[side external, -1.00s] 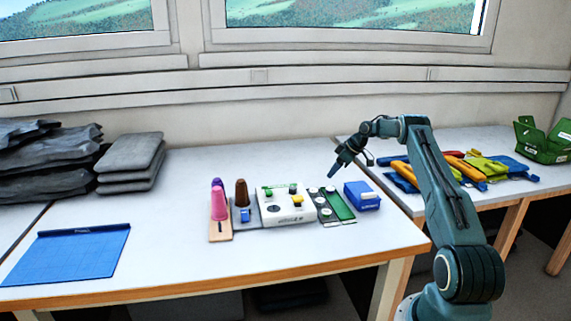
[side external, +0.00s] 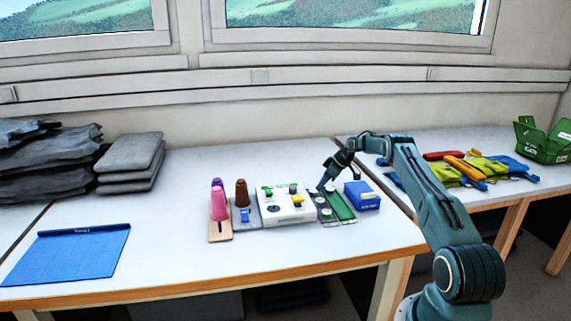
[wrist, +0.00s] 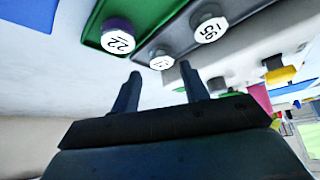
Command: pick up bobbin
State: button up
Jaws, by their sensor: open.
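Several bobbins with white numbered tops stand on a grey and green tray. In the wrist view one bobbin (wrist: 162,60) is just beyond and between my fingertips, on the grey strip. A second bobbin marked 22 (wrist: 118,38), with a purple side, is on the green strip (wrist: 150,12). A third bobbin (wrist: 209,28) is farther right on the grey strip. In the side view, small white tops (side external: 326,212) show on the tray (side external: 341,208). My gripper (side external: 322,187) is open and low over the tray's back end; its fingers (wrist: 160,75) hold nothing.
A white box with coloured buttons (side external: 285,209) stands left of the tray. A blue box (side external: 362,196) stands close on the right. Pink and brown cones (side external: 219,205) are farther left, and a blue mat (side external: 66,258) lies on the table (side external: 160,240).

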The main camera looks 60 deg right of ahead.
aim_at(314, 192)
jog(key=shift+x, duration=2.1)
jog(key=shift+a, duration=0.1)
jog(key=c, duration=0.7)
